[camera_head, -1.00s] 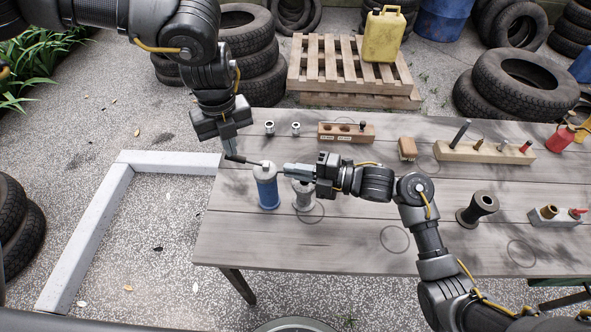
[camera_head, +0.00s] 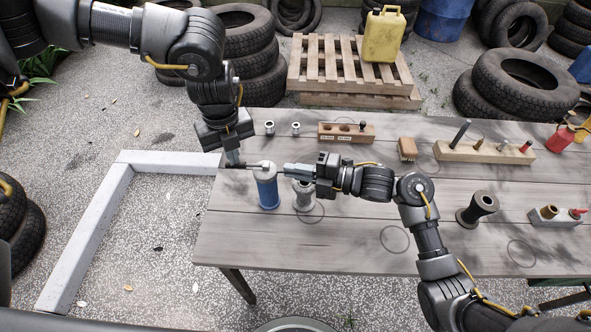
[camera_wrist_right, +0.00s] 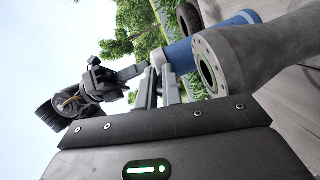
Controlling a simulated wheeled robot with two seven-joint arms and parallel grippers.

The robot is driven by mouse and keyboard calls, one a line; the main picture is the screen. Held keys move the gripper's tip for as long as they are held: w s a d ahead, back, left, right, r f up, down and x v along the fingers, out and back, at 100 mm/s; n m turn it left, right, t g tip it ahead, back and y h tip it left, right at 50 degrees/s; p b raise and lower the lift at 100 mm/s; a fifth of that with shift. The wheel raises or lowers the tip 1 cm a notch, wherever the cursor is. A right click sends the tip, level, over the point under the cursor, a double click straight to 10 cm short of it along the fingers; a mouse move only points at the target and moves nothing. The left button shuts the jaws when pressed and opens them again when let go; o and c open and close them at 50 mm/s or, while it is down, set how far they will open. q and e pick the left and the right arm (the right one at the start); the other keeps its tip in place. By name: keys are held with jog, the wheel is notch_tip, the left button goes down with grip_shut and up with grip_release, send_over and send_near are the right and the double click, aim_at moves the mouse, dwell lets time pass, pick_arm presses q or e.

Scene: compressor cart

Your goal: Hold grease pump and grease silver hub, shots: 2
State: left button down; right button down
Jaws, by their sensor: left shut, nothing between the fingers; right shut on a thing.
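The blue grease pump (camera_head: 267,190) stands upright at the table's left end, its lever (camera_head: 248,165) reaching left. The silver hub (camera_head: 303,197) stands just to its right; in the right wrist view its flanged end (camera_wrist_right: 205,68) is near the blue pump (camera_wrist_right: 181,51). My right gripper (camera_head: 285,169) is shut on the pump's top; the exact grip is partly hidden. It also shows in the right wrist view (camera_wrist_right: 157,86). My left gripper (camera_head: 234,160) is shut and empty, its fingertips at the lever's dark outer end; I cannot tell whether they touch.
Behind are two small silver pieces (camera_head: 283,128) and a wooden block with holes (camera_head: 346,132). A brush (camera_head: 407,149), a tool rack (camera_head: 484,150) and a dark spool (camera_head: 478,208) stand to the right. The table's front middle is clear.

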pick_arm(q)
jog(key=shift+r, duration=2.15)
jog(key=shift+f, duration=0.15)
jog(key=shift+f, duration=2.05)
jog(key=shift+r, duration=2.2)
jog(key=shift+r, duration=0.1)
jog(key=shift+r, duration=2.4)
